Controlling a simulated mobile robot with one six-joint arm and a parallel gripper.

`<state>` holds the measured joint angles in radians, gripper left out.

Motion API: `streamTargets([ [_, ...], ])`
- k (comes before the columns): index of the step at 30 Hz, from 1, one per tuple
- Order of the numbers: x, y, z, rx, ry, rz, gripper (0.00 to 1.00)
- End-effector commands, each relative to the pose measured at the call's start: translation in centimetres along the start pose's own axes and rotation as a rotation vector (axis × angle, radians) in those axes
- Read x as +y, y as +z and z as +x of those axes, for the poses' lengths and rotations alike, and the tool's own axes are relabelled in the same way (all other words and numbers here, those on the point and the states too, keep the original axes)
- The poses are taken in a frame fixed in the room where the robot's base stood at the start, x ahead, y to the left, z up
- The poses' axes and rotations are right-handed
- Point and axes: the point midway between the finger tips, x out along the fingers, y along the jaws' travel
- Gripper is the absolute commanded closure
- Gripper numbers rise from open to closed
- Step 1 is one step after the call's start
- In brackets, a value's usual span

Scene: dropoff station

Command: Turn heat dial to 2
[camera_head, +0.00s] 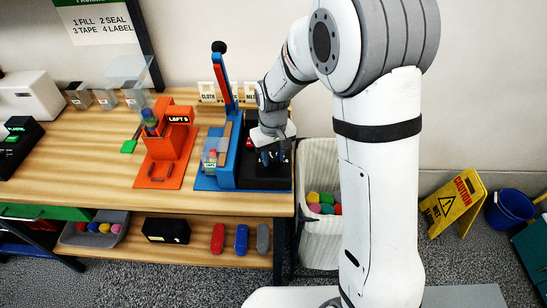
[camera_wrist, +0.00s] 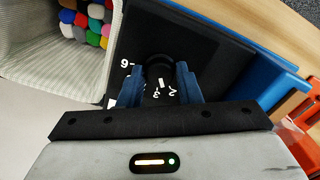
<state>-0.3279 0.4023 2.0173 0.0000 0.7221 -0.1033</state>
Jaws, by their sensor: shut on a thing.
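The heat dial (camera_wrist: 158,62) is a black round knob on a dark panel (camera_wrist: 206,52) with white numbers around it. In the head view my gripper (camera_head: 272,156) is over the black part of the blue machine (camera_head: 228,172) and hides the dial.
A pale bin (camera_head: 318,240) with several coloured balls stands right of the table (camera_head: 100,180). An orange machine (camera_head: 165,160) stands left of the blue one, whose tall lever (camera_head: 224,80) rises beside my arm. A yellow caution sign (camera_head: 453,205) and blue bucket (camera_head: 510,208) stand on the right floor.

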Motion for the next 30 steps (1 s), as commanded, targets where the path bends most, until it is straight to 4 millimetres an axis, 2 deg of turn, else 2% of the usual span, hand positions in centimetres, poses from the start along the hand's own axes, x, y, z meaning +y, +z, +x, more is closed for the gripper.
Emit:
streamTargets([
  [12,0.00,-0.04,-0.03,0.002,0.000,-0.171,0.92],
  [28,0.00,-0.04,-0.08,0.002,0.000,-0.191,0.92],
  [29,0.00,-0.04,-0.08,0.002,0.000,-0.191,0.67],
  [30,0.00,-0.04,-0.07,0.001,0.000,-0.191,0.63],
])
